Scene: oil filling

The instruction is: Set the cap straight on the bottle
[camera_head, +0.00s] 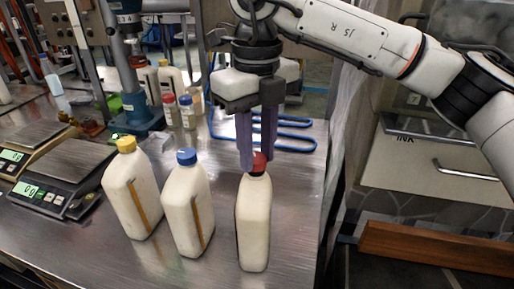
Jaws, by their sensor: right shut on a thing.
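A white bottle (254,225) stands upright near the front right of the metal table. A red cap (259,163) is at the top of its neck; from this angle I cannot tell whether it sits level. My right gripper (257,161) comes down from above with its two long fingers shut on the red cap. The fingers hide part of the cap's sides. My left gripper is not in view.
A bottle with a blue cap (187,157) and one with a yellow cap (126,145) stand to the left. Two scales (62,178) are at the far left. Small bottles (187,112) and a blue rack (295,138) are behind. The table's right edge is close.

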